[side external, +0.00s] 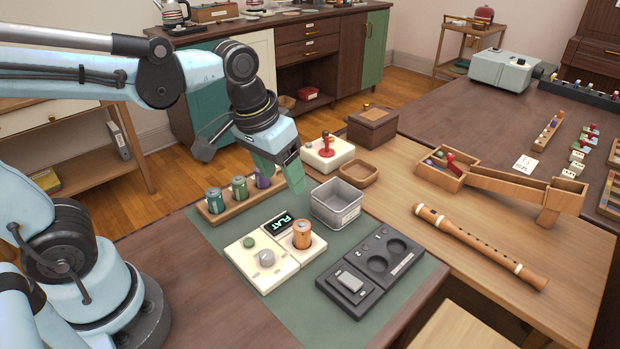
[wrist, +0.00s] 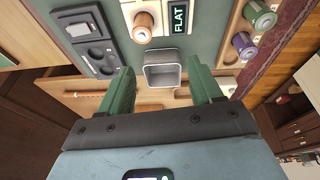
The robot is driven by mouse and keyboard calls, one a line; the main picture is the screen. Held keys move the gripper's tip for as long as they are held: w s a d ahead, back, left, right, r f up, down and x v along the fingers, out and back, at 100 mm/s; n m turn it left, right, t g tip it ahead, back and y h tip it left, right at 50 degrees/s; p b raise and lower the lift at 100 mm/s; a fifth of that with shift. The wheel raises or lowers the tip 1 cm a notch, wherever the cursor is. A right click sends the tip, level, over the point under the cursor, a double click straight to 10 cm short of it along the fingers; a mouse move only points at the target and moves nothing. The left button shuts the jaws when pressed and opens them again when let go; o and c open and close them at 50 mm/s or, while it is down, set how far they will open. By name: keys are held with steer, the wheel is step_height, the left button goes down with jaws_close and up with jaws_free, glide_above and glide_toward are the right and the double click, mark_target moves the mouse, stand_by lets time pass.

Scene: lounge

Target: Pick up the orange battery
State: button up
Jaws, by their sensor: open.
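The orange battery (side external: 302,236) stands upright on the right part of a cream tester (side external: 262,262), beside a small dark display reading FLAT (side external: 279,223). In the wrist view the orange battery (wrist: 144,22) is near the top, left of the FLAT display (wrist: 179,18). My gripper (side external: 281,178) is open and empty, raised above the mat behind the battery and apart from it. In the wrist view its green fingers (wrist: 163,82) are spread, with the grey metal bin visible between them.
A wooden rack (side external: 236,202) holds green, teal and purple batteries left of the tester. The grey metal bin (side external: 337,207) stands behind the orange battery. A black tray with round recesses (side external: 369,270) lies to its right. A red-knobbed box (side external: 327,155) is farther back.

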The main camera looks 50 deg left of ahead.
mark_target(302, 225)
steer(key=shift+w+d+f+n+g, duration=0.15)
steer(key=shift+w+d+f+g, duration=0.3)
steer(key=shift+f, duration=1.65)
steer(key=shift+w+d+f+n+g, duration=0.1)
steer(key=shift+d+f+g, duration=0.5)
steer(key=shift+f, duration=1.5)
steer(key=shift+w+d+f+n+g, duration=0.15)
steer(key=shift+w+d+f+g, duration=0.3)
steer(key=shift+f, duration=1.65)
steer(key=shift+s+d, duration=0.1)
steer(key=shift+s, duration=0.05)
steer(key=shift+c, duration=0.3)
jaws_close()
